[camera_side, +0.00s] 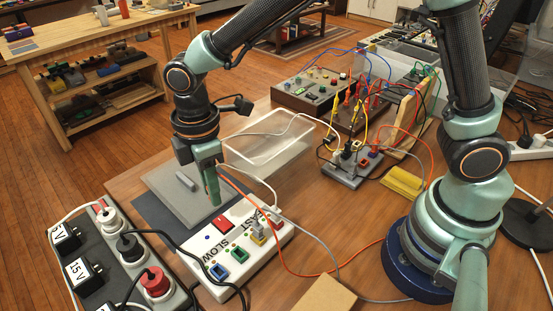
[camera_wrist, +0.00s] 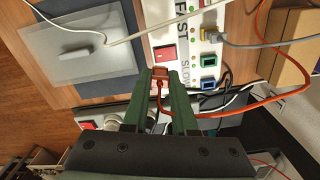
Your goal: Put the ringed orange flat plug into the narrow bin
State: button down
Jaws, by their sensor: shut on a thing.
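My gripper (camera_side: 212,198) points down above the white FAST/SLOW panel (camera_side: 248,262), near its red square button (camera_side: 222,222). In the wrist view its green fingers (camera_wrist: 163,78) are closed on a small orange-red plug (camera_wrist: 160,73) with an orange cable. The fingers hide the plug in the side view, and I cannot make out a ring on it. The cable (camera_side: 270,235) runs from the gripper toward the right. A clear, shallow bin (camera_side: 270,158) stands behind the gripper; I cannot tell whether it is the narrow bin.
A grey board (camera_side: 165,195) with a small grey block (camera_side: 185,182) lies beside the panel. A power strip (camera_side: 125,255) with black adapters stands at front left. Several loose cables cross the table. A cardboard box (camera_side: 322,297) sits at the front. A wired block (camera_side: 350,165) stands right of the bin.

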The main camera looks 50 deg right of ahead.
jog(key=w+d+r+m, duration=0.25)
jog(key=w+d, duration=0.25)
jog(key=d, duration=0.6)
jog(key=w+d+r+m, duration=0.1)
jog(key=w+d+m, duration=0.35)
jog(key=d, duration=0.65)
jog(key=shift+n, duration=0.5)
jog(key=shift+w+a+f, duration=0.15)
jog(key=shift+w+f, duration=0.05)
jog(key=shift+f, duration=1.05)
jog(key=shift+w+a+f, duration=0.1)
jog(key=shift+w+f, duration=0.05)
jog(key=shift+f, duration=1.1)
jog(key=c, duration=0.6)
grip_release()
notch_tip(320, 180, up, 12)
jog(key=shift+r, duration=0.1)
